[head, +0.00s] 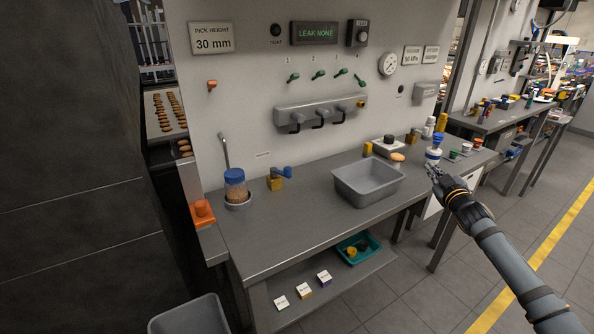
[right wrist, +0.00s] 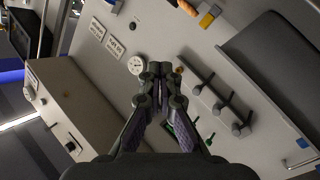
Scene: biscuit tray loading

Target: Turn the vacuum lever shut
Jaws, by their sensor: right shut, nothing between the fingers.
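A brass valve with a blue lever handle (head: 280,174) stands on the bench left of centre; the handle points to the right. I cannot tell from a label which is the vacuum lever. My right gripper (head: 434,170) is over the right end of the bench, well away from these levers. In the right wrist view its fingers (right wrist: 160,72) are together and empty. My left gripper is not in view.
A round gauge (head: 387,63) is on the wall and also shows in the right wrist view (right wrist: 137,65). A grey rail with black hooks (head: 320,112) juts from the wall. A grey bin (head: 368,196) and a blue-lidded jar (head: 235,184) stand on the bench. The bench front is clear.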

